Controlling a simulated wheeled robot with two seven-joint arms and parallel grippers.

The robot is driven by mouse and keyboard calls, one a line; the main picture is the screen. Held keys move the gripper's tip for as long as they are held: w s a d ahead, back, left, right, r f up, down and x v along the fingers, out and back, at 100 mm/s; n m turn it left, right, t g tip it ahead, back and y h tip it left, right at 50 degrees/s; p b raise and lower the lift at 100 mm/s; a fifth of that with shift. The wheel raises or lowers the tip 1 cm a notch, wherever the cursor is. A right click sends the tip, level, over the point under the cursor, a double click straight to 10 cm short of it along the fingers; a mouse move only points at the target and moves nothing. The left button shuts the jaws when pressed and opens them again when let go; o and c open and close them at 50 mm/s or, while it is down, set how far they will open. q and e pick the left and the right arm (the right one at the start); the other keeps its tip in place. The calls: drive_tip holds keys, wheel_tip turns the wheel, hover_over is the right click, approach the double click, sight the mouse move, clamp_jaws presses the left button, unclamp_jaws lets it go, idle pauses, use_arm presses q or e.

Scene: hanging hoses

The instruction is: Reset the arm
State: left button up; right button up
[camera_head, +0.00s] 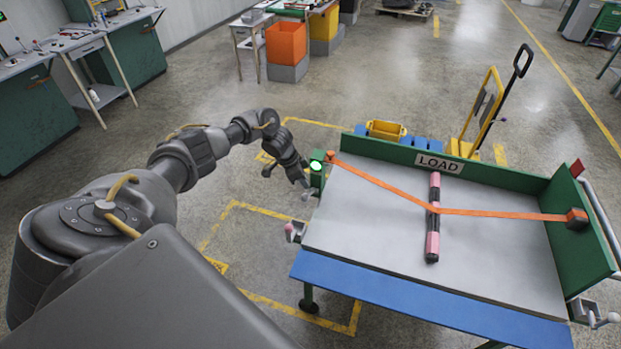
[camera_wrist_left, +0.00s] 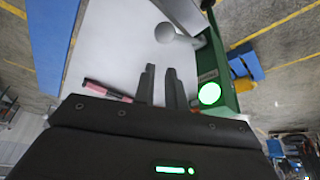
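My left arm reaches in from the left in the head view, bent at the elbow. My left gripper (camera_head: 300,182) hangs pointing down beside the left edge of the cart, close to its lit green lamp (camera_head: 316,165). In the left wrist view its two dark fingers (camera_wrist_left: 161,72) stand a little apart with nothing between them. The lamp also shows there, right of the fingers (camera_wrist_left: 209,93). My right gripper is in neither view.
The grey-topped cart (camera_head: 350,215) has a green wall marked LOAD. A pink-and-black bar (camera_head: 433,220) lies on it under an orange strap (camera_head: 490,213). A yellow pallet jack (camera_head: 482,112) stands behind. Workbenches (camera_head: 130,50) are far left. Floor left of the cart is clear.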

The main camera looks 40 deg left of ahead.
use_arm(q)
drive_tip(key=shift+r, duration=0.85)
